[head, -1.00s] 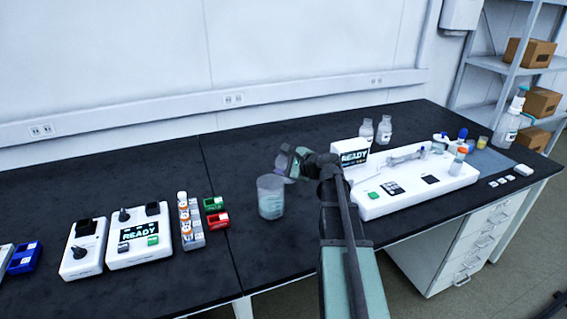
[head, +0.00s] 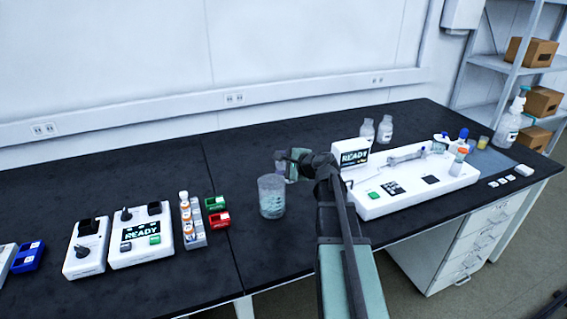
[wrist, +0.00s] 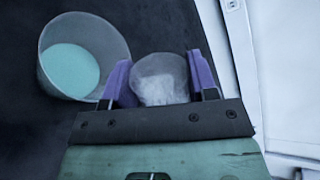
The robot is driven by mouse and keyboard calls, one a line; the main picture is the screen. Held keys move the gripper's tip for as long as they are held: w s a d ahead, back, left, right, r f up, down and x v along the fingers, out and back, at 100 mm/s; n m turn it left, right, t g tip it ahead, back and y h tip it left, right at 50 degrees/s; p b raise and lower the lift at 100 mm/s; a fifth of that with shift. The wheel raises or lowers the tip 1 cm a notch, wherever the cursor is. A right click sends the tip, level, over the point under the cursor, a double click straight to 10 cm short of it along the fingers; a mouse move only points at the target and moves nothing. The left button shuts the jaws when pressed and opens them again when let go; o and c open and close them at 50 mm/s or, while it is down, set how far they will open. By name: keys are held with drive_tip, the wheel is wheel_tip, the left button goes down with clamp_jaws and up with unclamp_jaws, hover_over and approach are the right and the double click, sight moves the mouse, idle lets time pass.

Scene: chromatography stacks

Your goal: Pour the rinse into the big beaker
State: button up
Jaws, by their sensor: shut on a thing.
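The big beaker (head: 271,197) stands upright on the black bench, left of my arm. In the wrist view the big beaker (wrist: 42,55) shows from above, with pale teal liquid (wrist: 70,72) inside. My gripper (head: 286,162) is at the big beaker's upper right, higher than its rim. In the wrist view its purple fingers (wrist: 160,82) are shut on a small clear vessel (wrist: 160,68), beside the big beaker. Something whitish shows in the small vessel; I cannot tell whether it is liquid. The small vessel's tilt is unclear, and no stream shows.
A long white instrument (head: 410,182) with a READY screen stands right of my arm. Two clear bottles (head: 376,131) stand behind it. A white READY device (head: 140,235), a vial rack (head: 191,220) and red and green blocks (head: 217,212) are on the left. The bench behind the beaker is clear.

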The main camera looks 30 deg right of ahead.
drive_tip(key=shift+a, duration=0.1)
drive_tip(key=shift+a+n+h, duration=0.1)
drive_tip(key=shift+n+h, duration=0.2)
drive_tip(key=shift+n, duration=0.2)
drive_tip(key=shift+a+n+h, duration=0.15)
drive_tip(key=shift+n+h, duration=0.25)
drive_tip(key=shift+s, duration=0.1)
drive_tip(key=shift+a+f+n+h, duration=0.25)
drive_tip(key=shift+n+h, duration=0.25)
drive_tip(key=shift+n, duration=0.2)
